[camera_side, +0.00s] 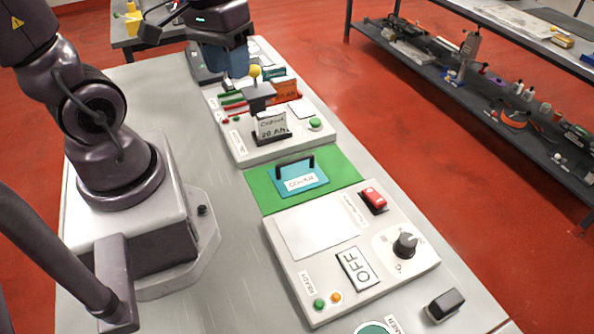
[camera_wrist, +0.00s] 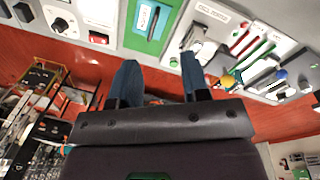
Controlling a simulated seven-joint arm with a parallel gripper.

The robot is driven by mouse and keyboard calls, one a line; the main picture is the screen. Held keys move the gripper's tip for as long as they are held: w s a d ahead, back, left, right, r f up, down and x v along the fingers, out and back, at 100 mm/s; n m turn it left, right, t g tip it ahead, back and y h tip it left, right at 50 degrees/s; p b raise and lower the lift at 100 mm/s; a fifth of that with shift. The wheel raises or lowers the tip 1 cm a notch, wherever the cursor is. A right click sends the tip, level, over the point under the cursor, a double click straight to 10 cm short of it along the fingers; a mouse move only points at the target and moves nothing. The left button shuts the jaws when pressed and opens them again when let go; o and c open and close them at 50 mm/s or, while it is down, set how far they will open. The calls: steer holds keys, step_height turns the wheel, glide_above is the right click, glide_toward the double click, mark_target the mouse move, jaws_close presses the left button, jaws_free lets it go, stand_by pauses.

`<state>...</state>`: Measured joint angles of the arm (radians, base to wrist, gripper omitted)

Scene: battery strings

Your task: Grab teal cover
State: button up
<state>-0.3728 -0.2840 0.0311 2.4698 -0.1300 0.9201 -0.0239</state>
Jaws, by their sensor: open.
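The teal cover (camera_side: 318,183) lies flat on a green mat (camera_side: 347,170) in the middle of the bench. It has a black bar handle and a white label. In the wrist view the teal cover (camera_wrist: 142,18) shows at the top, beyond the fingertips. My gripper (camera_side: 236,72) is over the far panel, well behind and to the left of the cover in the side view. Its two blue fingers are apart and nothing shows between them; the gripper (camera_wrist: 160,68) is also open in the wrist view.
The far panel (camera_side: 240,150) carries a yellow knob (camera_side: 255,71), labelled blocks, coloured bars and a green button. The near panel (camera_side: 290,265) has a red switch (camera_side: 373,199), a black dial (camera_side: 405,244) and an OFF sign. A shelf rack (camera_side: 440,75) stands across the red floor.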

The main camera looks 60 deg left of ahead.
step_height(320, 180, down, 8)
steer(key=s+a+n+g+h, duration=0.2)
steer(key=n+h, duration=0.3)
steer(key=n, duration=0.3)
steer(key=n+t+h, duration=0.3)
steer(key=n+t, duration=0.8)
steer(key=n, duration=1.5)
glide_toward(287, 171)
steer(key=r, duration=0.1)
steer(key=s+a+r, duration=0.1)
steer(key=r, duration=0.1)
steer(key=s+r, duration=0.1)
steer(key=r, duration=0.1)
steer(key=shift+s+a+r, duration=0.2)
steer(key=shift+w+a+r+n+y, duration=0.1)
steer(key=shift+w+a+n+y, duration=0.1)
steer(key=shift+w+n+y, duration=0.15)
steer(key=shift+d+n, duration=0.15)
steer(key=shift+n, duration=0.1)
steer(key=x, duration=0.7)
steer(key=shift+w+d, duration=0.1)
steer(key=shift+w, duration=0.05)
steer(key=shift+d+x, duration=0.25)
steer(key=shift+x, duration=2.4)
steer(key=shift+s, duration=0.2)
jaws_close()
